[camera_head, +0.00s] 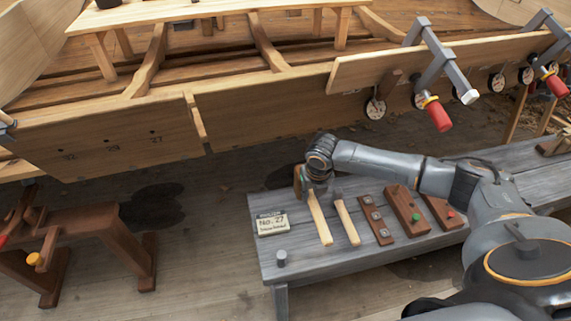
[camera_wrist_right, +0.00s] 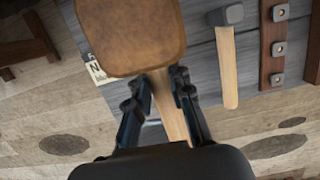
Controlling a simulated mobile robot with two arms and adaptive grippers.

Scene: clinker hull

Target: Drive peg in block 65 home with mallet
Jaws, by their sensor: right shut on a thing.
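My right gripper (camera_head: 317,184) is shut on the handle of a mallet at the left part of the grey bench. The mallet's handle (camera_head: 320,222) points toward the front of the bench, and its head (camera_head: 298,179) shows beside the gripper. In the right wrist view the mallet's broad brown head (camera_wrist_right: 130,35) lies beyond the fingertips (camera_wrist_right: 160,82), with the pale handle between the fingers. Two dark wooden blocks lie on the bench, one with a green peg (camera_head: 407,209) and one with a red peg (camera_head: 441,207). I can read no number 65. My left gripper is not in view.
A grey-headed hammer (camera_head: 347,222) lies right of the mallet, then a strip with metal squares (camera_head: 376,220). A "No. 27" card (camera_head: 272,222) and a small grey cylinder (camera_head: 281,258) are left. The hull (camera_head: 110,150) with clamps (camera_head: 440,65) stands behind.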

